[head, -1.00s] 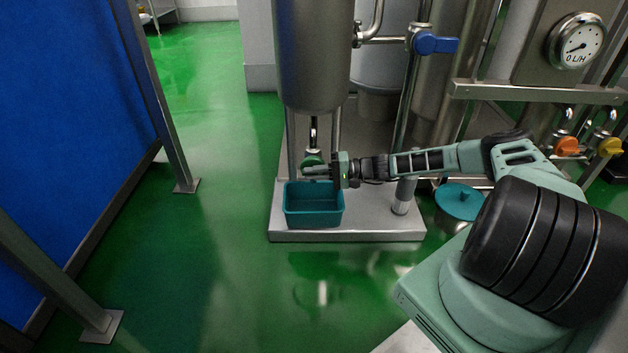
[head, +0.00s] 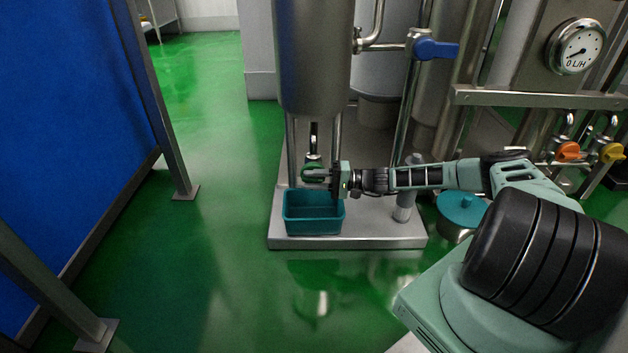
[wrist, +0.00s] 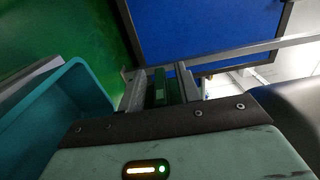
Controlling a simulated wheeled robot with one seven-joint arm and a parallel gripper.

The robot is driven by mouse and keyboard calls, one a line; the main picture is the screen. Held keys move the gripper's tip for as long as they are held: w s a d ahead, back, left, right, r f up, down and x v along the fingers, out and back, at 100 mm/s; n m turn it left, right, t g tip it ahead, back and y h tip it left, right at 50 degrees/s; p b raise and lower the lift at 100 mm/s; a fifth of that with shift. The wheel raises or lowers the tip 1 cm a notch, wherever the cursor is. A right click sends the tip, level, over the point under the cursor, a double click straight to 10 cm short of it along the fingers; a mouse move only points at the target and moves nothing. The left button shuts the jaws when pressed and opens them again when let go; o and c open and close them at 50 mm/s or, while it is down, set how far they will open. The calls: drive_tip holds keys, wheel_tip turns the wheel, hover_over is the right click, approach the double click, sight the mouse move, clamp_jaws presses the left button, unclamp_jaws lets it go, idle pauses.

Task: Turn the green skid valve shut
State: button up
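The green skid valve (head: 308,171) sits low under the steel tank, just above the teal bin. My gripper (head: 318,175) reaches in from the right, with its fingertips at the valve. In the wrist view, my gripper's two fingers (wrist: 160,88) stand apart, with a green piece of the valve (wrist: 160,78) between them. Dark gaps show beside the green piece, so the fingers look open around it rather than closed on it. The fingers hide part of the valve, and its exact handle angle is unclear.
The teal bin (head: 314,222) stands on the steel skid base (head: 375,238) directly below; its wall also shows in the wrist view (wrist: 85,85). A blue-handled valve (head: 435,49), a lidded teal pot (head: 461,209) and a gauge (head: 575,46) are to the right. Green floor is clear left.

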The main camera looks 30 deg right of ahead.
drive_tip(key=p+v, duration=0.2)
drive_tip(key=v, duration=0.5)
drive_tip(key=shift+d+p, duration=0.2)
drive_tip(key=shift+p, duration=0.2)
drive_tip(key=shift+s, duration=0.15)
drive_tip(key=shift+a, duration=0.1)
